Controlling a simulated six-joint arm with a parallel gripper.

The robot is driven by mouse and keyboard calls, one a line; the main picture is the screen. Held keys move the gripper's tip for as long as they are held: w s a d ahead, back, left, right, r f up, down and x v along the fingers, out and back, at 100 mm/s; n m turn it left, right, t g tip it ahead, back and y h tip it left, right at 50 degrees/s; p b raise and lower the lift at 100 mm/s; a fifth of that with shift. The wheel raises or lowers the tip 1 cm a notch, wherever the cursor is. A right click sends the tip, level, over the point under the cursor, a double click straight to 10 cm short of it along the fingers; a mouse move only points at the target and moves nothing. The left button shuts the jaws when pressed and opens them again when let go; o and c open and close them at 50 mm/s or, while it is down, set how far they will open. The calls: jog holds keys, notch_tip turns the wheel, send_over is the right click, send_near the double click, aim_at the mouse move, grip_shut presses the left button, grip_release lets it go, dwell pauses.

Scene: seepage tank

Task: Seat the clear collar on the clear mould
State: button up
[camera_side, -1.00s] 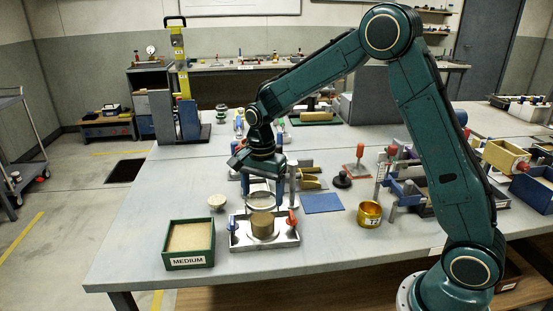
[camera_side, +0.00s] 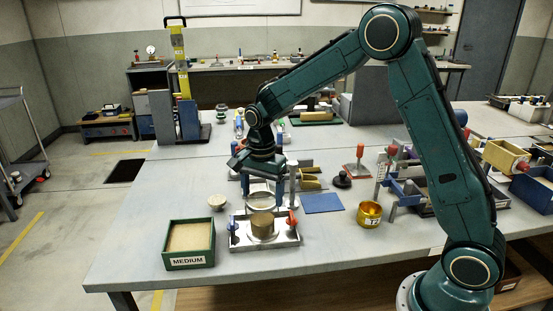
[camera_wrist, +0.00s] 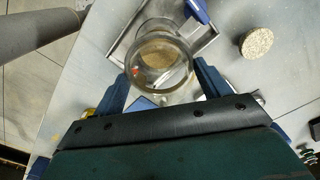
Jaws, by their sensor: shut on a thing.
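My gripper (camera_side: 263,194) points down and is shut on the clear collar (camera_side: 261,203), a see-through ring between its blue fingers. In the wrist view my gripper (camera_wrist: 164,77) has a finger on each side of the collar (camera_wrist: 160,95). The clear mould (camera_side: 262,226) stands upright with tan soil in it, on a metal base plate directly below the collar in the side view. The collar looks apart from the mould's top, with a small gap. In the wrist view the mould's soil (camera_wrist: 157,51) shows through the collar, off toward its far side.
The metal base (camera_side: 282,239) has a blue and a red clamp handle beside the mould. A green box marked MEDIUM (camera_side: 189,259) stands front left. A round porous disc (camera_side: 217,201) lies left. A blue mat (camera_side: 322,203) and a gold tin (camera_side: 369,214) lie right.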

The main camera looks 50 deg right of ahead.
aim_at(263, 218)
jog(key=shift+f, duration=2.35)
dwell(0.3)
jog(key=o, duration=1.1)
notch_tip(263, 218, up, 14)
jog(key=shift+f, duration=0.1)
jog(key=s+a+r+n+t, duration=0.1)
jog(key=s+r+n, duration=0.3)
jog(key=s, duration=0.3)
jog(key=s+r+n+t, duration=0.2)
jog(key=s+r+n, duration=0.2)
jog(key=s, duration=0.2)
jog(key=s+f+n+t, duration=0.1)
jog(key=s+n, duration=0.6)
jog(key=s, duration=0.7)
jog(key=shift+s+a+n+t, duration=0.3)
jog(key=shift+a+n+t, duration=0.1)
jog(key=shift+t, duration=0.4)
